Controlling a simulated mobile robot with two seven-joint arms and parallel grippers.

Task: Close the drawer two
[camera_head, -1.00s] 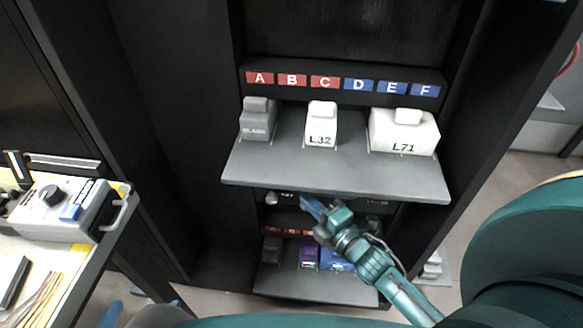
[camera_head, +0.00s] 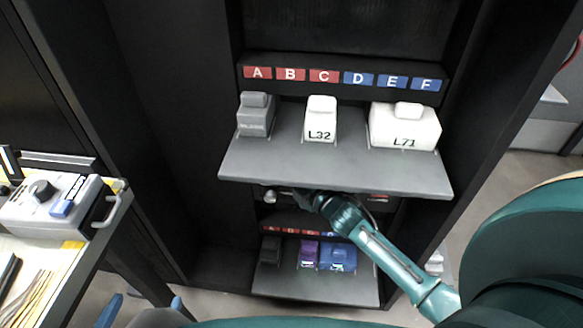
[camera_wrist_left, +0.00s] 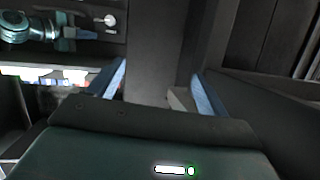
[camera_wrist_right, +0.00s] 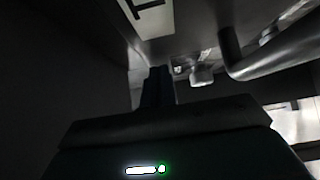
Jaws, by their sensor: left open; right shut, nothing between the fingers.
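The black cabinet has an upper grey drawer (camera_head: 335,172) pulled out, bearing a dark grey block and white L32 and L71 blocks. A lower drawer (camera_head: 315,287) is also out, with dark, purple and blue blocks. A dark front with a round knob (camera_head: 270,196) sits between them; the knob also shows in the left wrist view (camera_wrist_left: 109,20). No number marks drawer two. My right gripper is shut and empty; its fingers (camera_wrist_right: 157,88) show in its wrist view. My left gripper (camera_head: 144,306) is open and empty, low at the left.
A side table with a grey device (camera_head: 50,208) stands at the left. A strip lettered A to F (camera_head: 340,78) runs above the upper drawer. A curved dark bar (camera_wrist_right: 270,62) crosses the right wrist view. Floor shows right of the cabinet.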

